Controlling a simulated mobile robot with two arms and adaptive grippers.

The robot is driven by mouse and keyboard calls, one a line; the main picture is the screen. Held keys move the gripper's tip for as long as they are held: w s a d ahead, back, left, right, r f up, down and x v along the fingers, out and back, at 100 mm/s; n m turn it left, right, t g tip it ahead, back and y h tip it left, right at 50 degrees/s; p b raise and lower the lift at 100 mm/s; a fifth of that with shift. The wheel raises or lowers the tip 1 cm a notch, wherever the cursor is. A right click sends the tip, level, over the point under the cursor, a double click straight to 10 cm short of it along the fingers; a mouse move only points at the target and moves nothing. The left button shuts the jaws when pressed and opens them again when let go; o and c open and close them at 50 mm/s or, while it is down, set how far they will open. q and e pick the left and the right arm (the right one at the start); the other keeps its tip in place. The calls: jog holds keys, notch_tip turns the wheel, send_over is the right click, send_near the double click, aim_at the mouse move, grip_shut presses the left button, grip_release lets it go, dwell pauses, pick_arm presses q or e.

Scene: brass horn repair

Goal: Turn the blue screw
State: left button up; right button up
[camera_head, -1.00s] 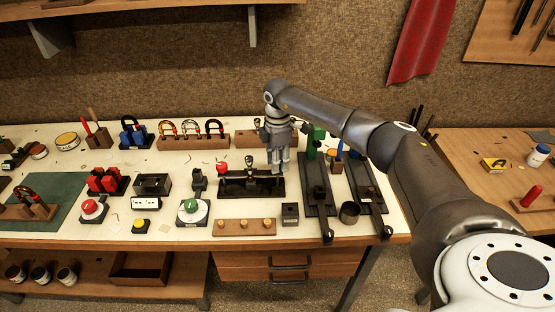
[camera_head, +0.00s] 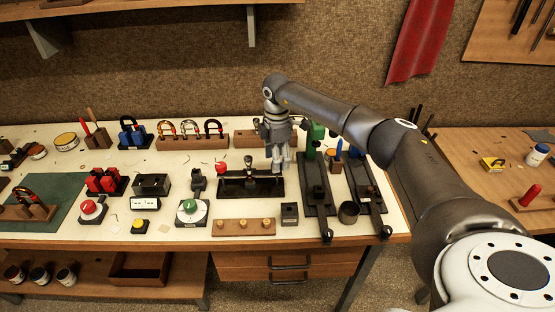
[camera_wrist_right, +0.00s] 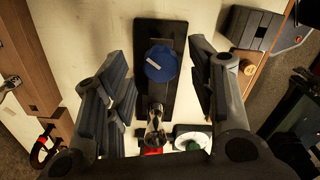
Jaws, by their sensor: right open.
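The blue screw (camera_wrist_right: 161,63) shows in the right wrist view as a round, ridged blue head with a pale mark, on a long black base (camera_wrist_right: 146,32). My right gripper (camera_wrist_right: 158,56) is open, with one finger on each side of the blue head and a visible gap on both sides. In the head view my right gripper (camera_head: 280,163) points down over the right end of the black base (camera_head: 230,193) and hides the blue screw. My left gripper is not in view.
On the same base stand a metal clamp (camera_wrist_right: 155,128) and a red knob (camera_head: 221,168). A wooden block with brass knobs (camera_head: 244,228) lies in front. Long black rails (camera_head: 318,190) stand close on the right.

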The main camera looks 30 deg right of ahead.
notch_tip(320, 180, up, 11)
dwell(0.3)
jog(key=shift+f, duration=0.1)
